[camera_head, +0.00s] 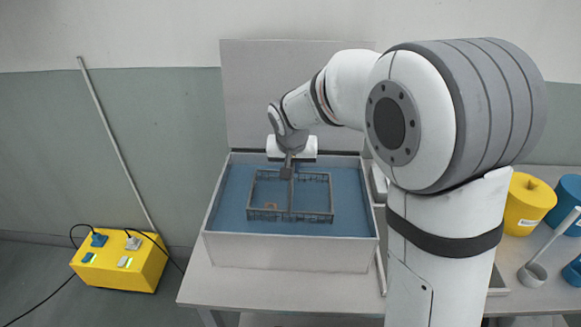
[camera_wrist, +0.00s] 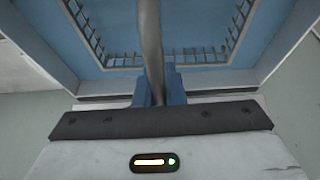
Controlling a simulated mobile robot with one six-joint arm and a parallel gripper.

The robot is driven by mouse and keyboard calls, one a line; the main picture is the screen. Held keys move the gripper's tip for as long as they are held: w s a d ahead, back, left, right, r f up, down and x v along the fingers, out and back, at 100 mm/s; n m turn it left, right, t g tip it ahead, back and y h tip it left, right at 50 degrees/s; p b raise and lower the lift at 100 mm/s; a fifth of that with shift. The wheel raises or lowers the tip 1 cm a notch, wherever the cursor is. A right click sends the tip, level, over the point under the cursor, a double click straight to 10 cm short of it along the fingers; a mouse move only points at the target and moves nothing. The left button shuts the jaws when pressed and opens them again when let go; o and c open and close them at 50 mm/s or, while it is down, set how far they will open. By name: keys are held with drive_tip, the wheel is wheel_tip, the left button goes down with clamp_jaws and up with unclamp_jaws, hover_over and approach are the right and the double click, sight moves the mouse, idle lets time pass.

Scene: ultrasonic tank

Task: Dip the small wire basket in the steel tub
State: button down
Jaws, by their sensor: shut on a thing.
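The small wire basket (camera_head: 312,216) is dark grey with a handle bar across its middle, and it sits inside the steel tub. A small brownish item shows in its left half. The steel tub (camera_head: 290,254) is a pale open box with blue liquid (camera_head: 232,203) inside, on the table. My gripper (camera_head: 288,172) is over the far half of the tub, shut on the basket's handle. In the wrist view the handle bar (camera_wrist: 150,45) runs between the blue fingers, and basket mesh (camera_wrist: 208,56) shows behind it. How deep the basket sits in the liquid is hard to tell.
A raised lid (camera_head: 250,95) stands behind the tub. A yellow box (camera_head: 120,262) with cables is on the left. A yellow container (camera_head: 528,205), blue containers (camera_head: 562,218) and a grey ladle-like cup (camera_head: 532,273) stand on the right. My arm hides the middle right.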

drive_tip(key=shift+r+p, duration=2.95)
drive_tip(key=shift+r, duration=2.2)
drive_tip(key=shift+f, duration=0.1)
